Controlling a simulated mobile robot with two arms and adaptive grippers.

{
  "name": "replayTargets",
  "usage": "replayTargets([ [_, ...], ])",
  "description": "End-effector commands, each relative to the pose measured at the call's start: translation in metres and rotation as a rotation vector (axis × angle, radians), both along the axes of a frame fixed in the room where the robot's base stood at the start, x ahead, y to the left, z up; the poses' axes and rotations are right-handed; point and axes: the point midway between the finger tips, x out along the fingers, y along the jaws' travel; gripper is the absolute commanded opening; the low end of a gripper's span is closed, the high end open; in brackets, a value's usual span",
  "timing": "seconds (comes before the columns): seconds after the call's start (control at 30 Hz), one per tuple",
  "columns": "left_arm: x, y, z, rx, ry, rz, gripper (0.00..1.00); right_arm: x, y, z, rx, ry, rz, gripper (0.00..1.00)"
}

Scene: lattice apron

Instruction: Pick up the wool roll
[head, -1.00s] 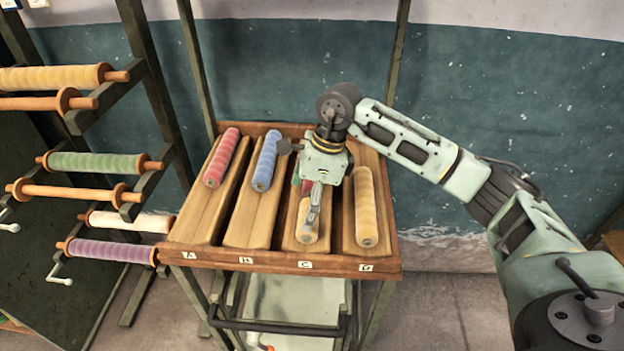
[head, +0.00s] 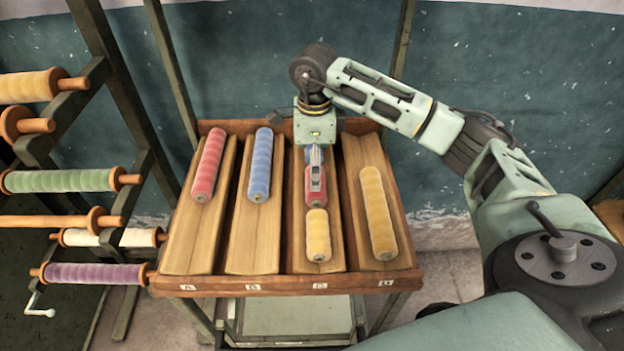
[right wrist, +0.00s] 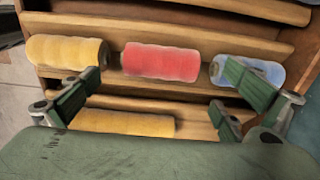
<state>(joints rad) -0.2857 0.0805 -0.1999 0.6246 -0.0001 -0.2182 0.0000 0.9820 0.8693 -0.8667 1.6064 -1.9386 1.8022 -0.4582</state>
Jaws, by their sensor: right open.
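In the head view, slot C of the wooden tray (head: 280,287) holds short wool rolls in a line: yellow (head: 318,237) in front, red (head: 315,199) in the middle, and blue behind, mostly hidden by my gripper. My right gripper (head: 316,178) points down over the red roll. In the right wrist view, its open fingers (right wrist: 160,62) are spread along the row. The red roll (right wrist: 161,62) shows between them, the yellow roll (right wrist: 66,50) by the left finger and the blue roll (right wrist: 249,72) behind the right finger. Nothing is held. My left gripper is out of view.
Slot A holds a long red roll (head: 210,165), slot B a blue one (head: 260,165), slot D a yellow one (head: 377,213). Low wooden dividers separate the slots. A rack (head: 125,185) with several rolls stands left. The wall is close behind.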

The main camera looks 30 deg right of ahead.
Motion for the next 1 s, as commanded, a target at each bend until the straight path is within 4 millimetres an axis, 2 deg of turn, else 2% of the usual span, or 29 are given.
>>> replayTargets([
  [0.03, -0.011, 0.001, 0.005, 0.001, 0.015, 0.0, 0.0, 0.0, 0.0, -0.003, -0.001, 0.003, -0.001, 1.0],
  [0.13, -0.027, 0.001, 0.015, 0.003, 0.038, 0.0, 0.0, 0.0, -0.001, -0.015, 0.0, 0.004, 0.0, 1.0],
  [0.3, -0.037, 0.002, 0.026, 0.004, 0.052, -0.001, 0.0, 0.001, -0.001, -0.042, 0.001, 0.003, 0.0, 1.0],
  [0.43, -0.029, 0.001, 0.028, 0.003, 0.04, -0.001, 0.0, 0.002, -0.001, -0.052, 0.0, -0.001, 0.001, 1.0],
  [0.67, 0.0, -0.001, 0.029, -0.001, -0.003, -0.001, 0.0, 0.003, -0.002, -0.053, 0.0, -0.001, 0.001, 0.99],
  [1.0, -0.015, 0.0, 0.028, 0.001, 0.019, -0.001, 0.0, 0.002, -0.002, -0.053, 0.0, -0.001, 0.001, 0.69],
])
